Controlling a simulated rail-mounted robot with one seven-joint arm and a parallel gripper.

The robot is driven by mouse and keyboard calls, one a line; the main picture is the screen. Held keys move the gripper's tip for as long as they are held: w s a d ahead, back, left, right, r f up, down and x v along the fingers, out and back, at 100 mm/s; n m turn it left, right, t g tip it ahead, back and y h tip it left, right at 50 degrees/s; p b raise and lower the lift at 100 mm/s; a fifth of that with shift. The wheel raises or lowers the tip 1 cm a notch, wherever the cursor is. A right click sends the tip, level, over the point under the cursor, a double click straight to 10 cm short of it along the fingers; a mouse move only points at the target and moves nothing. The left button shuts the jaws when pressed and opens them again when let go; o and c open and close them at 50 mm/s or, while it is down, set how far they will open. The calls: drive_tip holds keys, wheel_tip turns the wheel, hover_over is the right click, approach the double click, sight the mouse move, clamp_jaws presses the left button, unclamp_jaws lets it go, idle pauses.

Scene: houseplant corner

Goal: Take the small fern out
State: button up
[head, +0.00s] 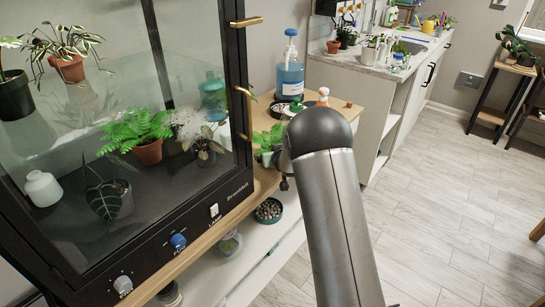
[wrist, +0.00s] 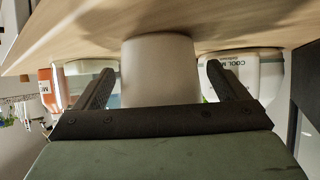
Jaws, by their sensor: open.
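The small fern (head: 140,127), bright green in a terracotta pot (head: 149,152), stands inside the glass-fronted cabinet (head: 240,60) in the head view. The cabinet's glass front looks closed, with brass handles (head: 245,22) at its right edge. My gripper is hidden behind my arm in the head view, to the right of the cabinet near the wooden counter. In the wrist view my gripper (wrist: 160,72) is open. A plain cream cylindrical object (wrist: 158,55) shows between its fingers; I cannot tell whether they touch it. The fern is not in the wrist view.
Other plants share the cabinet, including a dark-leaved one (head: 107,200), and a white jar (head: 43,189). A blue pump bottle (head: 290,75) stands on the counter (head: 343,108) beside it. The wrist view shows labelled containers (wrist: 240,75) close to the fingers.

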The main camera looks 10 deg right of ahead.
drive_tip(key=c, duration=1.2)
drive_tip(key=shift+r, duration=0.1)
